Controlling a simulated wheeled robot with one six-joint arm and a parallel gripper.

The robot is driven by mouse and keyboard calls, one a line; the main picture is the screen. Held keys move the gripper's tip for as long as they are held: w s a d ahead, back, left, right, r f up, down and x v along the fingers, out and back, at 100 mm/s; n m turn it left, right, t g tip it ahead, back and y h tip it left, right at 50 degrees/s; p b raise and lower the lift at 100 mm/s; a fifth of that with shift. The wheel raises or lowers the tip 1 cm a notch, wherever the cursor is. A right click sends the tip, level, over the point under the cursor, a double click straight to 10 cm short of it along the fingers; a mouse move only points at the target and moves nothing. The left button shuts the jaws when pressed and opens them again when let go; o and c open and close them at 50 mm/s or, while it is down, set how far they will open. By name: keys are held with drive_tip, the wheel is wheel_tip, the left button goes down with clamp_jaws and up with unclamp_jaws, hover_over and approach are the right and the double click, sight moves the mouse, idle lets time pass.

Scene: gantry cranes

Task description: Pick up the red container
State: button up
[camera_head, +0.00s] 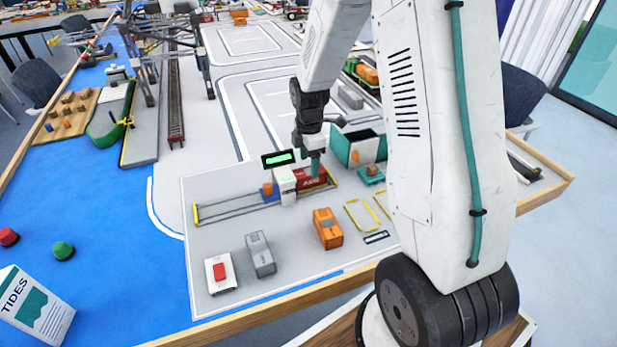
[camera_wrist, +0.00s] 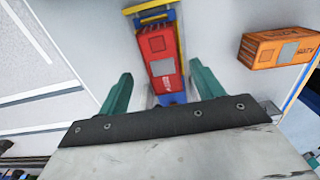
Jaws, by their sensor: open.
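Nothing is held. Whether the fingers touch the container cannot be told.
A white device (camera_head: 285,186) with a green display (camera_head: 279,158) stands just left of the container. An orange container (camera_head: 327,228), a grey container (camera_head: 260,254) and a white box with a red button (camera_head: 220,273) are nearer. A teal open box (camera_head: 358,149) stands behind right.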

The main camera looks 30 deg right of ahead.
sight(309, 171)
wheel_tip(309, 171, down, 5)
drive_tip(key=shift+s+a+r, duration=0.15)
drive_tip(key=shift+r, duration=0.05)
drive_tip(key=c, duration=1.2)
